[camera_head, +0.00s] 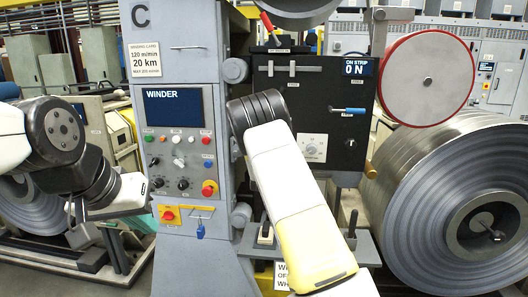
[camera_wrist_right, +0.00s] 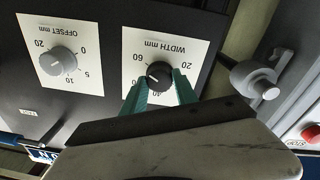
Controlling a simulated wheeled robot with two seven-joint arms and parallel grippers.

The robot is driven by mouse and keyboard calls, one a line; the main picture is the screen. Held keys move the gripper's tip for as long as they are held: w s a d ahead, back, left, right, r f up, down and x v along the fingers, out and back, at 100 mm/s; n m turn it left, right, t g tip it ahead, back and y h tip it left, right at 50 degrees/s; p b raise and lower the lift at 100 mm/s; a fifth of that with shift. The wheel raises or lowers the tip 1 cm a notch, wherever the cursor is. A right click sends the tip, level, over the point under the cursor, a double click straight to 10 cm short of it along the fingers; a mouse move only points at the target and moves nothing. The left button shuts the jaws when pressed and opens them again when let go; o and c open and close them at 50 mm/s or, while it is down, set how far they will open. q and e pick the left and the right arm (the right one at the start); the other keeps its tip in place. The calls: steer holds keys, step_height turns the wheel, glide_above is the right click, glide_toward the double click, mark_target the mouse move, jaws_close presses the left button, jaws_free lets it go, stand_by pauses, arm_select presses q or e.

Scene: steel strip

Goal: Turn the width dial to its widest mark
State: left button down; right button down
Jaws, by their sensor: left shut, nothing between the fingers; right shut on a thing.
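The width dial is a dark round knob (camera_wrist_right: 158,72) on a white plate marked WIDTH mm (camera_wrist_right: 155,40), upside down in the right wrist view. Numbers 20, 40 and 60 stand around it. A pale pointer line on the knob slants to the lower left in that view; its exact reading is unclear. My right gripper (camera_wrist_right: 160,92) has its green fingers on either side of the knob, shut on it. In the head view my right arm hides the dial and this gripper. My left gripper (camera_head: 73,218) is shut and empty, left of the winder panel.
A grey offset dial (camera_wrist_right: 58,60) is beside the width dial. The winder panel (camera_head: 182,150) carries buttons and a red stop button (camera_head: 208,188). A blue-handled lever (camera_head: 348,111) projects from the black panel. A large steel coil (camera_head: 410,190) stands at right.

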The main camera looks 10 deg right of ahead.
steer(key=shift+f, duration=0.15)
stand_by(0.3)
steer(key=c, duration=0.9)
jaws_free()
steer(key=shift+c, duration=0.2)
steer(key=v, duration=0.7)
steer(key=shift+s, duration=0.4)
steer(key=shift+a, duration=0.15)
